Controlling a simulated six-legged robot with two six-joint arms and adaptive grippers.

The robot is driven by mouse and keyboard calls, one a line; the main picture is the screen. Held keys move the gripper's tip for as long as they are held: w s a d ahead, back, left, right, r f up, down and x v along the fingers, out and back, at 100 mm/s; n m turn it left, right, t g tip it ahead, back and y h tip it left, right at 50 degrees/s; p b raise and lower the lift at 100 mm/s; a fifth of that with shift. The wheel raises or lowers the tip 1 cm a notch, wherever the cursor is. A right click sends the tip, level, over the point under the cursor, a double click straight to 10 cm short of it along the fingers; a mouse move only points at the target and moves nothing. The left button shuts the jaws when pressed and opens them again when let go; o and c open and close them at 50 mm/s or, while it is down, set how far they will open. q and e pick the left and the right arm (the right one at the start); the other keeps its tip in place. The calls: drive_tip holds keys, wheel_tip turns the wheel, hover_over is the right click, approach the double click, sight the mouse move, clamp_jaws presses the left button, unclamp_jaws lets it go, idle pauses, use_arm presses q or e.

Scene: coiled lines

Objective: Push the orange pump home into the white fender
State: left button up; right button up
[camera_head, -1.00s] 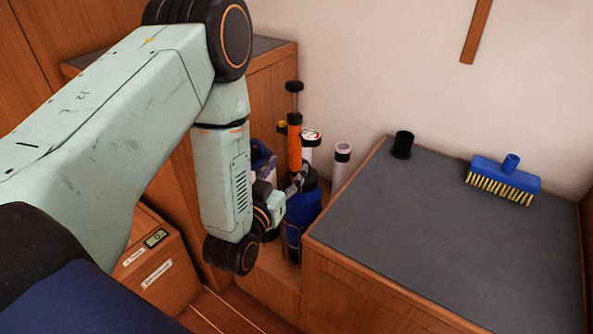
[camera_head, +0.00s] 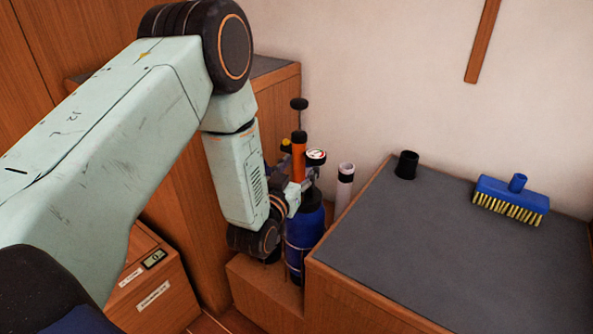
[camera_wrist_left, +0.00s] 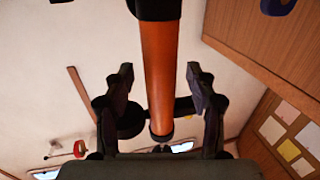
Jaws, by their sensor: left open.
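The orange pump (camera_head: 298,161) stands upright behind the blue cylinder (camera_head: 303,235), with a black collar and a black knob above its orange barrel. Its lower end is hidden in the head view. In the left wrist view the orange barrel (camera_wrist_left: 158,70) runs between my fingers to a black end. My left gripper (camera_wrist_left: 160,85) is open, one finger on each side of the barrel, with gaps visible. In the head view it is beside the pump, partly hidden by its wrist. A white cylinder with a dark band (camera_head: 344,187) stands to the right; I cannot tell whether it is the fender.
A round white-faced gauge (camera_head: 316,157) is just right of the pump. A grey-topped wooden locker (camera_head: 440,250) on the right carries a black cup (camera_head: 406,165) and a blue brush (camera_head: 512,198). Its left edge is close to the cylinders. The middle of its top is clear.

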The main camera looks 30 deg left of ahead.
sight(296, 146)
use_arm(q)
drive_tip(key=shift+c, duration=0.2)
drive_tip(key=shift+c, duration=0.7)
clamp_jaws()
drive_tip(key=shift+r+p, duration=2.9)
drive_tip(key=shift+r, duration=0.35)
